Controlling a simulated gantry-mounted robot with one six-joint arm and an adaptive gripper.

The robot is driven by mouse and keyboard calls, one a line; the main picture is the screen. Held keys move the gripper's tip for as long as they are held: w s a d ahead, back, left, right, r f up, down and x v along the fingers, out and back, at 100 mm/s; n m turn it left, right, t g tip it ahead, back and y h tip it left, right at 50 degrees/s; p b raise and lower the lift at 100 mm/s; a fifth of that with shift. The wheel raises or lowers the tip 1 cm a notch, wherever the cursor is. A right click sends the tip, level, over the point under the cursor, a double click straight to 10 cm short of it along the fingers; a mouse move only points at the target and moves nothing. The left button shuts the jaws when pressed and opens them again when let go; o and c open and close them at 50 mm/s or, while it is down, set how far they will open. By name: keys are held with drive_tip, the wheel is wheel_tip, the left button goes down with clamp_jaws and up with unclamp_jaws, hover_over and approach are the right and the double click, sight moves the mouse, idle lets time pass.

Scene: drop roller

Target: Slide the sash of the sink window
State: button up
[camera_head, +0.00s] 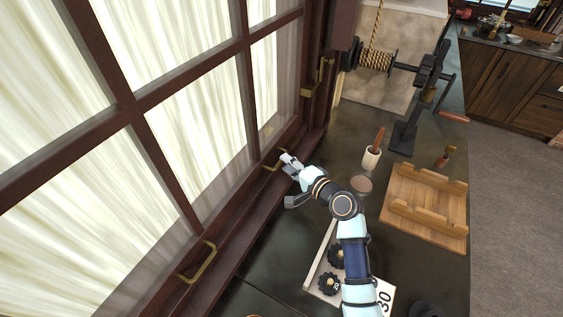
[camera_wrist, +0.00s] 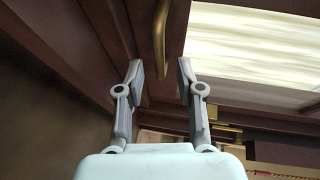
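The window sash (camera_head: 120,105) is a dark reddish-brown wooden frame with pale streaked panes, filling the left of the head view. Its bottom rail carries two brass pull handles: a near one (camera_head: 197,263) and a far one (camera_head: 272,164). My gripper (camera_head: 290,163) is beside the far handle at the sill. In the wrist view my gripper (camera_wrist: 160,72) is open with nothing between its fingers. A brass handle (camera_wrist: 160,38) lies just ahead of the fingertips, roughly centred on the gap. I cannot tell whether a finger touches it.
Brass hardware (camera_head: 321,70) sits on the frame's right side. A rope winch (camera_head: 377,61) stands on the dark counter. A white cup with a brown-handled tool (camera_head: 371,158), a wooden rack (camera_head: 425,205) and a white tray with black knobs (camera_head: 318,262) are near my arm.

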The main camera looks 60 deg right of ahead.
drive_tip(key=x, duration=0.3)
drive_tip(key=shift+w+d+f+b, duration=0.1)
drive_tip(key=shift+w+d+b, duration=0.05)
drive_tip(key=shift+w+b, duration=0.15)
clamp_jaws()
